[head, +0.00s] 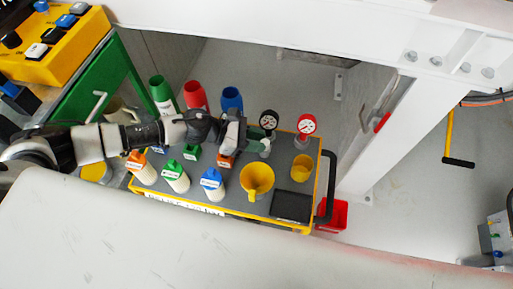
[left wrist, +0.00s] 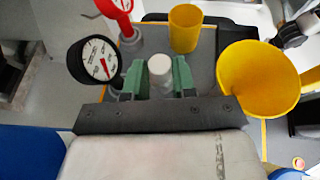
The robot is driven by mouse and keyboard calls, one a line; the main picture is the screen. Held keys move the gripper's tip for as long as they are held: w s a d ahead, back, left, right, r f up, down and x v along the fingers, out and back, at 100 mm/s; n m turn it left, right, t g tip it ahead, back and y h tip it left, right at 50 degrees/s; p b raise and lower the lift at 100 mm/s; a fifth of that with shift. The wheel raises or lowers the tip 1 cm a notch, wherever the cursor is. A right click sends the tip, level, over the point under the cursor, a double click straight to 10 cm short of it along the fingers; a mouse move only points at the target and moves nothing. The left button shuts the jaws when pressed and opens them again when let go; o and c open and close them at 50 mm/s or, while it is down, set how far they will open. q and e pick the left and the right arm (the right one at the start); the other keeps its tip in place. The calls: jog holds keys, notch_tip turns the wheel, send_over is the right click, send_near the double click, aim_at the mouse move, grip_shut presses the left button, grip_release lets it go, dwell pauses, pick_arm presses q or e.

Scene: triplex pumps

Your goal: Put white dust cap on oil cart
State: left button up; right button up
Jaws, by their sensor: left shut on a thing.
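The white dust cap (left wrist: 160,70) shows in the left wrist view as a short pale cylinder between the two green fingers of my left gripper (left wrist: 159,80). The fingers are shut on it. In the head view my left gripper (head: 257,143) is over the back right part of the oil cart (head: 230,208), which has a grey top and a yellow rim. The cap is beside the black gauge (left wrist: 100,60). I cannot tell whether its underside touches the cart top. My right gripper is not in view.
On the cart stand a red gauge (head: 306,125), a yellow funnel (head: 257,178), a yellow cup (head: 301,168), a dark tray (head: 291,206) and several bottles, including a blue-topped one (head: 212,181). A white frame post (head: 375,140) rises at the right.

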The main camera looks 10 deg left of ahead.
pick_arm(q)
notch_tip(320, 180, down, 4)
jog(key=shift+r+b, duration=0.2)
jog(key=shift+b, duration=0.15)
jog(key=shift+f, duration=0.1)
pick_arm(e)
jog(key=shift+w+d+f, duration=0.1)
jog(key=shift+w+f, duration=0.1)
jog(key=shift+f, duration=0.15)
pick_arm(q)
jog(key=shift+f, duration=0.15)
jog(key=o, duration=0.9)
jog(key=shift+o, duration=0.2)
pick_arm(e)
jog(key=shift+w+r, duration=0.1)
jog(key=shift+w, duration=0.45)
